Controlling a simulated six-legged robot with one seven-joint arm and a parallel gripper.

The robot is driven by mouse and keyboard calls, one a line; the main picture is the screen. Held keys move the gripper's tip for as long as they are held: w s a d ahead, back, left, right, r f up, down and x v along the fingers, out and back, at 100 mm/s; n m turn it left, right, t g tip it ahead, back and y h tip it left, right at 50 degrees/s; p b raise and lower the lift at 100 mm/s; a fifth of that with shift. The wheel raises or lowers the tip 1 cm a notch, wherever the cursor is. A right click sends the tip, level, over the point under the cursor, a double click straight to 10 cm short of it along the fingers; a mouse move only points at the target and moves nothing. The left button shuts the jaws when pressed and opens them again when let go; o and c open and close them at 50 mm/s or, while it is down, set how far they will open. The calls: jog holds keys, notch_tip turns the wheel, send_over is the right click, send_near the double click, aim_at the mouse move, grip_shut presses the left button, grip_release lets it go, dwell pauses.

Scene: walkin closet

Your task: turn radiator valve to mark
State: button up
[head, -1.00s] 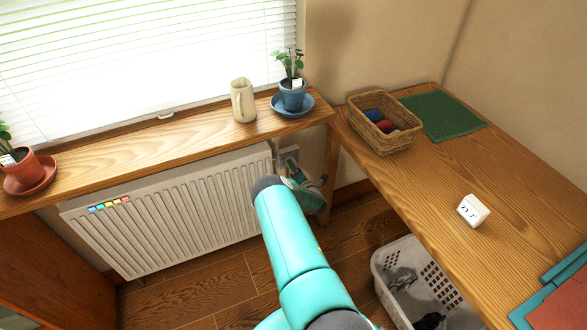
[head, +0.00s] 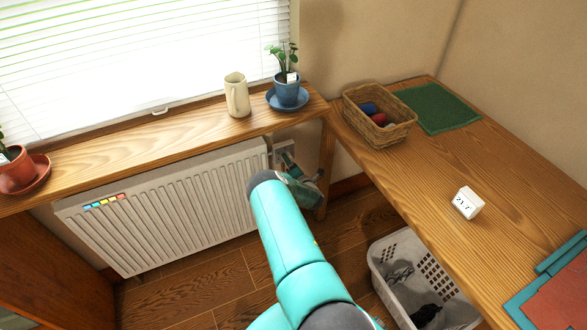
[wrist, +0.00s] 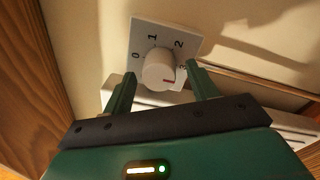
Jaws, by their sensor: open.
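The radiator valve is a round white knob (wrist: 158,72) on a square white plate (wrist: 146,36) marked 0, 1, 2 and 3. A red line shows on the knob's lower right, on the side towards the 3; I cannot tell whether it lines up exactly. My gripper (wrist: 161,76) is open, with one green finger on each side of the knob in the wrist view. I cannot tell whether either finger touches it. In the head view my gripper (head: 302,187) is at the radiator's right end, partly behind my arm, just below the valve's plate (head: 283,150).
A wooden desk (head: 480,150) with a basket (head: 352,118) and a white display cube (head: 467,203) stands right. A laundry basket (head: 378,268) is below it.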

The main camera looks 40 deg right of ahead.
jog(key=v, duration=1.3)
jog(key=shift+s, duration=0.3)
